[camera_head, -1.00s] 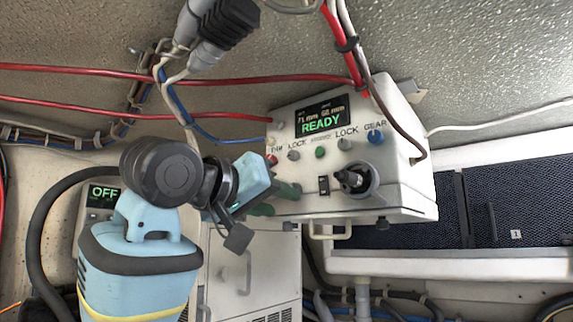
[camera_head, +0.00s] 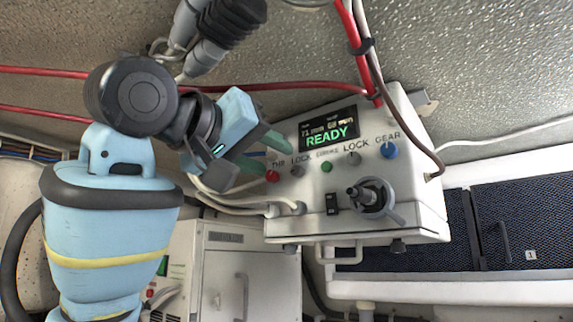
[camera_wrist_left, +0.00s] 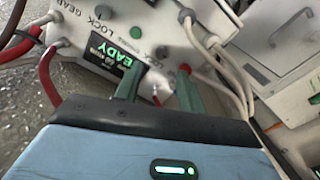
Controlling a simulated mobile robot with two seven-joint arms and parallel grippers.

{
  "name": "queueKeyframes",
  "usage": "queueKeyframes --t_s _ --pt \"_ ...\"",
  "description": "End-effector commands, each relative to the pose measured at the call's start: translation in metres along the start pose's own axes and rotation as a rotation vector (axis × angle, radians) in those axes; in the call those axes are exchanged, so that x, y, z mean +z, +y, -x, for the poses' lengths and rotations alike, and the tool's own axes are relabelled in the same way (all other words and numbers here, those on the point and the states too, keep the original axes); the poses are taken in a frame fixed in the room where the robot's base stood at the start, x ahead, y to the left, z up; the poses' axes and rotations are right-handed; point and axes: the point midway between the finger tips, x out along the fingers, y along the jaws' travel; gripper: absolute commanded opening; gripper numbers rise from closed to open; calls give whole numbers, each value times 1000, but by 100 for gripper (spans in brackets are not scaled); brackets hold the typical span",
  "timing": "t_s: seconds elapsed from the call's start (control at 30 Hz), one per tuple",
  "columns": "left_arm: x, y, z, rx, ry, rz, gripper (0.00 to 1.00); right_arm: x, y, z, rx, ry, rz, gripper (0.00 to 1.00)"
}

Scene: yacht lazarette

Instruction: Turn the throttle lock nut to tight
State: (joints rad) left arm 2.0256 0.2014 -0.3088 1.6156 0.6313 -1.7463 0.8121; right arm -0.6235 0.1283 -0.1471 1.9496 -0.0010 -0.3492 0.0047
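The white control box (camera_head: 420,205) hangs at the right of centre, with a lit screen (camera_head: 327,130) reading READY. Below the screen is a row of knobs. The throttle lock nut (camera_head: 298,170) is the small grey knob under the left LOCK label, just right of the red THR knob (camera_head: 272,176). My left gripper (camera_head: 277,157) is open and empty, its two green fingers spread just left of the screen and knobs. In the left wrist view the fingers (camera_wrist_left: 156,88) point at the box, with the grey lock nut (camera_wrist_left: 163,51) beyond them. I see no contact with the nut. My right gripper is out of view.
A green knob (camera_head: 326,167), a second grey LOCK knob (camera_head: 353,159) and a blue GEAR knob (camera_head: 390,150) continue the row. A black lever (camera_head: 368,195) juts from the box below. Red cables (camera_head: 225,87) and black connectors (camera_head: 230,20) hang close above my left arm.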

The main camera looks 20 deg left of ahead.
Motion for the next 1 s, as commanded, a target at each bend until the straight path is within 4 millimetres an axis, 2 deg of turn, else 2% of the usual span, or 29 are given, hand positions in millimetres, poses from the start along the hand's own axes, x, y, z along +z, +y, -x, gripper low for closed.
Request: queueKeyframes --t_s 0.1,0.3,0.5,0.73,1.0 --pt "1 -1 -20 -2 -5 3 39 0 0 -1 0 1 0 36" --pt "1 0 -44 -1 -3 2 39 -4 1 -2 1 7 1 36" --pt "1 0 -54 -1 -2 1 39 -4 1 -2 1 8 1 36" --pt "1 0 -54 0 -1 1 39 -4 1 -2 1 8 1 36" --pt "1 0 -54 0 -1 1 4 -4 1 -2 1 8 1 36"
